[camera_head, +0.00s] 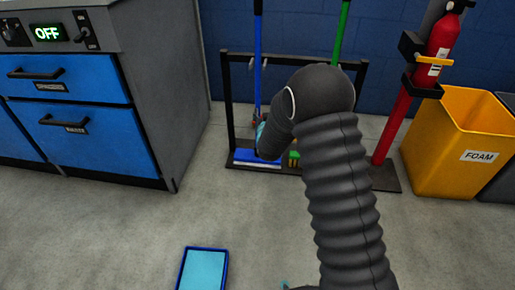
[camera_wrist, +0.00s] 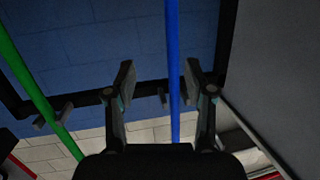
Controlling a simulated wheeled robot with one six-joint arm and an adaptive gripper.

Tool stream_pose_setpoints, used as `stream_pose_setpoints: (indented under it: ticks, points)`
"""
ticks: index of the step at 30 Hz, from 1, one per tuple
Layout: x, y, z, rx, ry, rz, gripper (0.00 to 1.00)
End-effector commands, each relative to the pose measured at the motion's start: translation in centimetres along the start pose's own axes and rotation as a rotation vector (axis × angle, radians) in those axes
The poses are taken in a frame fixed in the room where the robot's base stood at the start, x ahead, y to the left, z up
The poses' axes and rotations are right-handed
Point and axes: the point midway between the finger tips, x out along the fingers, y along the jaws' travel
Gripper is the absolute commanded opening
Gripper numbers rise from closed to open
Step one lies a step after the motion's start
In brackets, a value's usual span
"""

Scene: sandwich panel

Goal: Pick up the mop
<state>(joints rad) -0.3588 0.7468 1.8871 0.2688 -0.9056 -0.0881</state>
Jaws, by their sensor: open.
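The mop appears to be the blue-handled tool (camera_head: 258,60) standing upright in a black rack, with a flat blue and white head (camera_head: 257,158) near the floor. My arm hides part of its lower handle in the head view. In the wrist view the blue handle (camera_wrist: 173,40) runs between the two fingers of my gripper (camera_wrist: 160,82), closer to the right finger. The fingers are apart and no contact shows. I cannot tell whether the handle lies between the fingertips or beyond them.
The black rack (camera_head: 228,95) also holds a green handle (camera_head: 341,30). A red pole (camera_head: 391,130) and fire extinguisher (camera_head: 440,45) stand right, beside a yellow FOAM bin (camera_head: 462,150). A blue-drawer cabinet (camera_head: 80,140) is left. A blue tray (camera_head: 203,268) lies on the floor.

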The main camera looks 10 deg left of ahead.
Motion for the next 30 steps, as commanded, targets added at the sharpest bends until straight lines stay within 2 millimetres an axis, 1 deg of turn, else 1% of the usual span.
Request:
stream_pose_setpoints:
  ticks: [1,3,6,9,11,14,17,24,27,30]
  points:
    - [0.8,-0.7,2.7,-0.008,0.02,0.001,0.54]
    - [1.4,-1.3,5.0,-0.017,0.059,0.004,0.54]
    - [1.9,-2.0,7.6,-0.027,0.107,0.011,0.54]
    - [2.2,-2.5,9.4,-0.036,0.141,0.014,0.54]
    - [2.2,-2.7,10.1,-0.039,0.156,0.015,0.54]
    - [2.4,-2.8,10.6,-0.041,0.171,0.018,0.54]
    - [3.4,-2.8,10.6,-0.041,0.175,0.019,0.54]
    - [7.6,-2.6,9.8,-0.041,0.175,0.019,0.54]
    - [9.0,-2.6,9.5,-0.04,0.174,0.018,0.54]
    - [10.0,-2.6,9.3,-0.04,0.173,0.018,0.54]
